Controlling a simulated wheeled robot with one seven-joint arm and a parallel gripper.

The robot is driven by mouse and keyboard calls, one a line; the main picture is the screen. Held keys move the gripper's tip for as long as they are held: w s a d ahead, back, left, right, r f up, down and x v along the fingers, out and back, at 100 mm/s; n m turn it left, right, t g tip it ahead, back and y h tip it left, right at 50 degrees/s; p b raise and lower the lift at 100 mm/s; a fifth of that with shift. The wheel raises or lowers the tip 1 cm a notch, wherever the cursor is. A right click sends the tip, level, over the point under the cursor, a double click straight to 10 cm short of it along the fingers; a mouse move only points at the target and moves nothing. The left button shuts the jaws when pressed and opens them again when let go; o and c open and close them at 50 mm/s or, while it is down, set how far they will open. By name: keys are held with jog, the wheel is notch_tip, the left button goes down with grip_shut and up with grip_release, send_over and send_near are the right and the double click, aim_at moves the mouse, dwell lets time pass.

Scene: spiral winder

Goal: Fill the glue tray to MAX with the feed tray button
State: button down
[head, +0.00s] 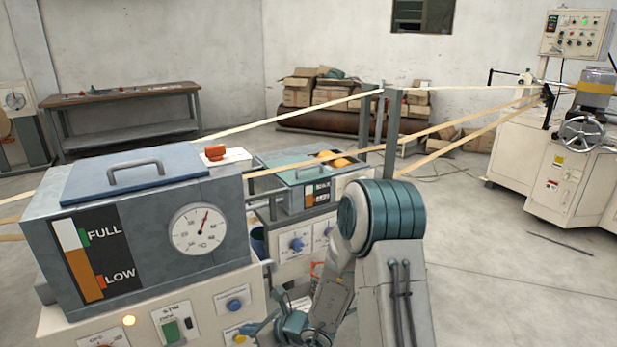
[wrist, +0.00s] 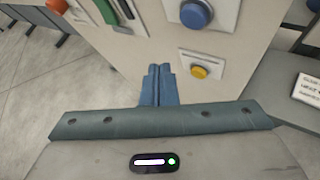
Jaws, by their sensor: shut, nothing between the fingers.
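The grey tank (head: 140,245) at left has a FULL/LOW gauge (head: 88,255), its orange column between the marks, and a round dial. The control box below it carries a blue button (head: 234,305) and a yellow button (head: 238,338); their labels are too small to read. Behind stands a smaller green-topped tray (head: 285,172) with a small level gauge (head: 318,192), its level unclear. My gripper (head: 256,329) is beside the yellow button. In the wrist view my gripper (wrist: 158,72) is shut and empty, left of the yellow button (wrist: 200,71) and below the blue button (wrist: 196,12).
Paper strips (head: 300,115) stretch across the scene around grey posts (head: 391,130). A green switch (head: 171,331) is on the same panel, left of the buttons. A cream machine (head: 570,180) stands at right. Open floor (head: 480,290) lies to the right of my arm.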

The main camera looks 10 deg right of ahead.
jog(key=s+r+n+g+h, duration=0.1)
jog(key=s+r+n+g, duration=0.5)
jog(key=s+r+n, duration=0.75)
jog(key=s+d+r+n+h, duration=0.4)
jog(key=s+d+n+h, duration=0.5)
jog(key=d+n, duration=0.5)
jog(key=shift+s+d+r+t, duration=0.2)
jog(key=shift+s+d+t, duration=0.1)
jog(key=shift+s+t, duration=0.15)
jog(key=shift+a+n, duration=0.1)
jog(key=shift+n, duration=0.15)
